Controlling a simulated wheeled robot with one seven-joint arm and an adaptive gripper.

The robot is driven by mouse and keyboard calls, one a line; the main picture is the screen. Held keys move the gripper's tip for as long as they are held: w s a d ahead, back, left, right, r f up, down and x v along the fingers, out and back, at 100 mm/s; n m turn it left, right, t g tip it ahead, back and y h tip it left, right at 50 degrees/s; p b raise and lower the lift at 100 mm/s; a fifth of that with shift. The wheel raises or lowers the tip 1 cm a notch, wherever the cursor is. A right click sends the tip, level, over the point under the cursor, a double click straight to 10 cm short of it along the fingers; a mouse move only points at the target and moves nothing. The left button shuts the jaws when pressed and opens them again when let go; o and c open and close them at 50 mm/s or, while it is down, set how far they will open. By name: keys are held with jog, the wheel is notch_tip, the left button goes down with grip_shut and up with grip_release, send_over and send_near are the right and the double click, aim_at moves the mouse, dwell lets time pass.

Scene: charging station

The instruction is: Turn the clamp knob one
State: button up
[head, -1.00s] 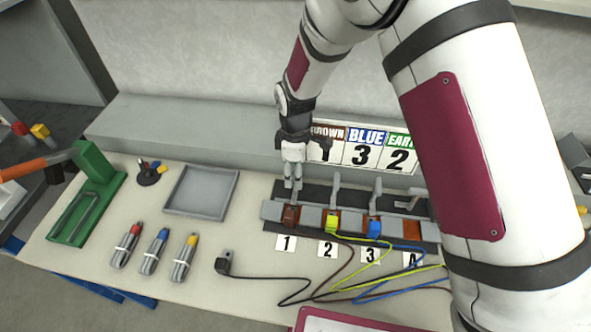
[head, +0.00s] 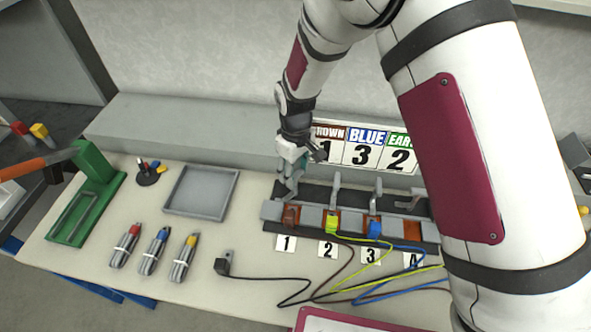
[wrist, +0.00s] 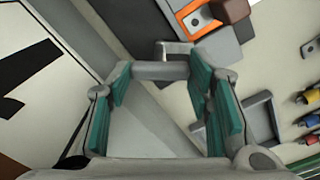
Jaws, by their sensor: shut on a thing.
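The terminal block (head: 310,216) has a row of clamps with numbered labels below. Clamp one, above label 1 (head: 286,243), is at the left end with a brown plug (head: 289,222). My gripper (head: 291,186) is over clamp one, tilted and turned. In the wrist view, its teal-padded fingers (wrist: 161,75) are closed on a grey bar (wrist: 160,71), which spans between the tips and appears to be clamp knob one. The orange clamp body (wrist: 193,18) and brown plug (wrist: 236,10) lie just beyond. The knob's lower part is partly hidden in the head view.
Knobs two (head: 334,190) and three (head: 376,194) stand upright close on the right. A green plug (head: 332,225) and a blue plug (head: 374,229) have trailing wires. A grey tray (head: 202,190) and several marker-like tools (head: 155,252) lie left. A sign panel (head: 362,148) stands behind.

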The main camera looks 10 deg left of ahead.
jog(key=m, duration=0.5)
jog(key=shift+m, duration=0.3)
jog(key=m+p, duration=0.1)
jog(key=m, duration=0.4)
jog(key=shift+m, duration=0.4)
jog(key=o, duration=1.1)
jog(key=shift+o, duration=0.2)
notch_tip(320, 180, up, 12)
